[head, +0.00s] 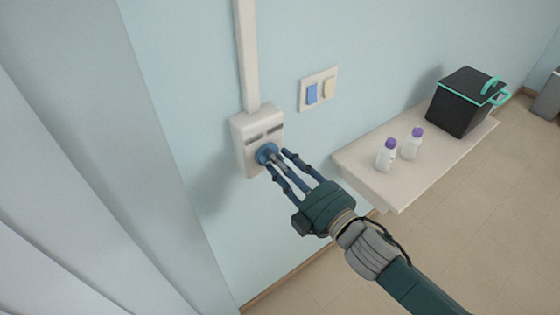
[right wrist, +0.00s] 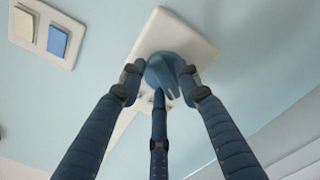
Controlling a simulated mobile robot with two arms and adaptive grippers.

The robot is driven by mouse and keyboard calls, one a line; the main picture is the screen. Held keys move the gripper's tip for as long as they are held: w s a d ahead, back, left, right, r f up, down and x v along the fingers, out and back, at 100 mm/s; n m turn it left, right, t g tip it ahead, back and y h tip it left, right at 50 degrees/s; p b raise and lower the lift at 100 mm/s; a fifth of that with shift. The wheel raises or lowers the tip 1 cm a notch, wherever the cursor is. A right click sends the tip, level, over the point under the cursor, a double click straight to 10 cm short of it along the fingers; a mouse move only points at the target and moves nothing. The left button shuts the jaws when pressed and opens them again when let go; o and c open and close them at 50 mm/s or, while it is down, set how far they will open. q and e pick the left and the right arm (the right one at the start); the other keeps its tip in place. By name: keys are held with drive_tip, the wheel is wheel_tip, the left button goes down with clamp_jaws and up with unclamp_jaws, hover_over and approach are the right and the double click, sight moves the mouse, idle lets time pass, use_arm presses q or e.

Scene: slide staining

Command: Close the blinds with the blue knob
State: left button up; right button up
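The blue knob (head: 265,153) sticks out of the lower front of a white control box (head: 240,146) on the wall. In the right wrist view the knob (right wrist: 168,72) has a raised grip ridge and sits on the white box (right wrist: 175,28). My right gripper (head: 276,159) reaches up to the knob from the lower right. My left gripper is not in view. The grey-white blinds (head: 90,180) hang at the left.
A switch plate (head: 318,90) with a blue and a cream switch is to the box's right. A white conduit (head: 247,60) rises above the box. A shelf (head: 355,165) at the right carries two purple-capped bottles (head: 386,156) and a black container (head: 462,103).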

drive_tip(key=shift+s, duration=0.1)
drive_tip(key=v, duration=1.2)
idle(0.4)
